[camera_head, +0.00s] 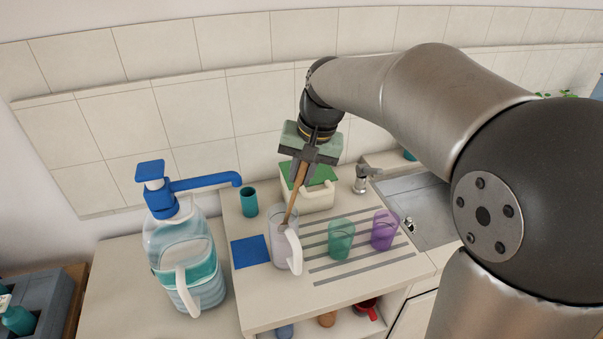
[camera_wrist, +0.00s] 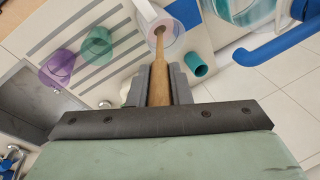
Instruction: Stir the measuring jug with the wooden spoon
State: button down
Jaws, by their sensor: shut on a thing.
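The measuring jug (camera_head: 283,254) is a clear, pale vessel with a white handle, standing on the counter beside a blue square mat. My gripper (camera_head: 302,166) is above it, shut on the handle of the wooden spoon (camera_head: 292,203). The spoon slants down, and its lower end is inside the jug's mouth. In the wrist view the spoon (camera_wrist: 158,85) runs from between my fingers to the jug (camera_wrist: 174,30), with its bowl within the rim. I cannot tell whether the spoon touches the jug's wall or bottom.
A green cup (camera_head: 341,240) and a purple cup (camera_head: 384,230) stand right of the jug on the grooved drainboard. A teal cup (camera_head: 249,202) stands behind left. A large water bottle with a blue pump (camera_head: 185,250) is at left. A sink (camera_head: 420,208) lies right.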

jog(key=shift+r+p, duration=1.45)
jog(key=shift+r, duration=3.1)
jog(key=shift+r, duration=2.5)
